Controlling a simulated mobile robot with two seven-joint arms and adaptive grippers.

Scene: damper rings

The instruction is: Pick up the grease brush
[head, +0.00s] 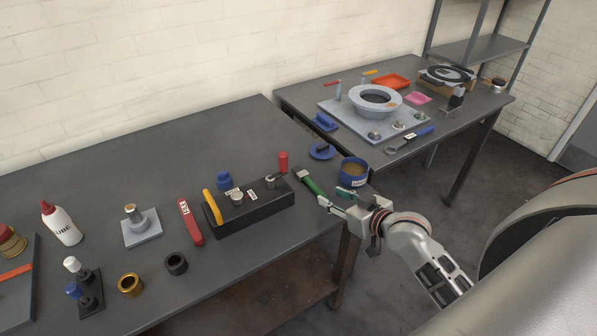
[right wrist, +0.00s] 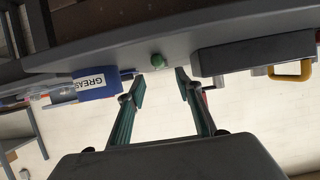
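The grease brush (head: 313,186) lies near the right edge of the near table, its green handle pointing toward my right gripper. In the right wrist view the green handle end (right wrist: 158,61) shows between and just beyond the fingertips. My right gripper (head: 334,197) is open at the table edge, close to the handle, with nothing between its fingers. Its spread fingers also show in the right wrist view (right wrist: 161,88). Whether a finger touches the handle, I cannot tell. My left gripper is not in view.
A blue grease tub (head: 354,172) stands right beside the gripper. A black block (head: 250,210) with a yellow handle lies left of the brush. A red cylinder (head: 283,162) and a blue disc-shaped part (head: 322,152) are behind. The far table (head: 452,118) holds a ring fixture.

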